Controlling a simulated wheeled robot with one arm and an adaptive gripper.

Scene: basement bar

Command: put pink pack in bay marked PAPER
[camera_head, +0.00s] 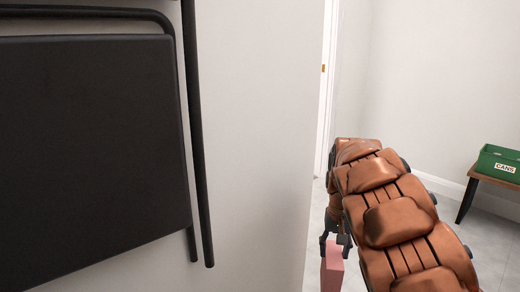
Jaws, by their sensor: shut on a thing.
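My arm reaches forward at the lower right of the head view. My gripper (337,240) hangs at its left side, partly hidden by the arm. It is shut on the pink pack (332,268), which shows below the fingers near the bottom edge. The lower part of the pack is cut off by the frame. No bay marked PAPER shows. A green container marked CANS (499,163) is at the far right on a small wooden table (498,182), cut off by the right edge.
A large black folded panel with a tubular frame (90,150) fills the left side, close by against a white wall (262,130). The wall ends just left of my arm. A door edge (327,90) stands behind it. Grey tiled floor (490,240) is clear at the right.

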